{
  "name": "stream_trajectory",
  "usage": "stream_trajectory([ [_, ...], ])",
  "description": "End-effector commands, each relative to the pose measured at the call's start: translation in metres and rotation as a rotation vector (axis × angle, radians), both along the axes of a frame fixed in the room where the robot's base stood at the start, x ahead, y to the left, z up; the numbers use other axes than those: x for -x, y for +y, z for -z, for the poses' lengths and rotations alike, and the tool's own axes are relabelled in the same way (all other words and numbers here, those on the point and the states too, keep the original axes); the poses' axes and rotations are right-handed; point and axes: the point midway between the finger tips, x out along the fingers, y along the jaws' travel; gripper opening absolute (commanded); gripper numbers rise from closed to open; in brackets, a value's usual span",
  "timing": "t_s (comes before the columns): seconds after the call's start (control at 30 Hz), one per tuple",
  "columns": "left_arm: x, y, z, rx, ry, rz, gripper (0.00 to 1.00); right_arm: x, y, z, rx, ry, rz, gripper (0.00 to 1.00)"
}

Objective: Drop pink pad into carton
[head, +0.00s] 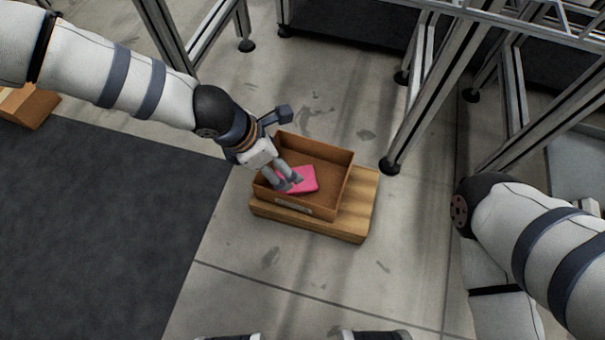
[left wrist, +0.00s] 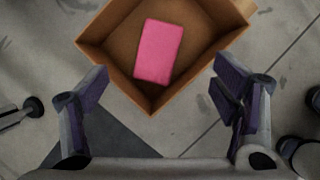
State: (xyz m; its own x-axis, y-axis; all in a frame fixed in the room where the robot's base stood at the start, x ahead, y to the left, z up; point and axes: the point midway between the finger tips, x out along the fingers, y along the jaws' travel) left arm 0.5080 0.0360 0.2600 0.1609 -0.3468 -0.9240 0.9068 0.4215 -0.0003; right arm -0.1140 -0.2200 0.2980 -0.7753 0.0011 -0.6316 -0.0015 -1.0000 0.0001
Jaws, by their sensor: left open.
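The pink pad (head: 303,180) lies flat inside the open brown carton (head: 333,180), towards its left side in the head view. The carton stands on a wooden pallet (head: 365,200) on the floor. In the left wrist view the pad (left wrist: 158,51) rests on the carton's bottom, clear of my fingers, and the carton's near corner (left wrist: 150,105) points towards me. My left gripper (head: 286,184) is above the carton, open and empty, its fingers (left wrist: 160,105) spread wide. My right arm shows at the right of the head view, but its gripper is not seen.
A dark mat (head: 90,230) covers the floor at left, with another brown box (head: 27,106) at its far edge. Metal frame posts (head: 415,95) stand behind and right of the pallet. Bare concrete (head: 300,275) lies in front of the pallet.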

Motion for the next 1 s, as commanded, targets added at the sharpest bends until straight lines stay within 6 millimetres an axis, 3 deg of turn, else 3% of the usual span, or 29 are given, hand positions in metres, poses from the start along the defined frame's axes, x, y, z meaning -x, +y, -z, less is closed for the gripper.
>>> stream_trajectory([
  [0.3,0.01,0.026,-0.071,0.002,-0.005,-0.002,0.81,0.0,0.0,0.0,0.0,0.0,0.0,0.4],
  [0.5,0.017,0.039,-0.103,0.001,-0.002,-0.002,0.81,0.0,0.0,0.0,0.0,0.0,0.0,0.4],
  [1.0,0.02,0.041,-0.108,-0.003,0.001,0.002,0.81,0.0,0.0,0.0,0.0,0.0,0.0,0.4],
])
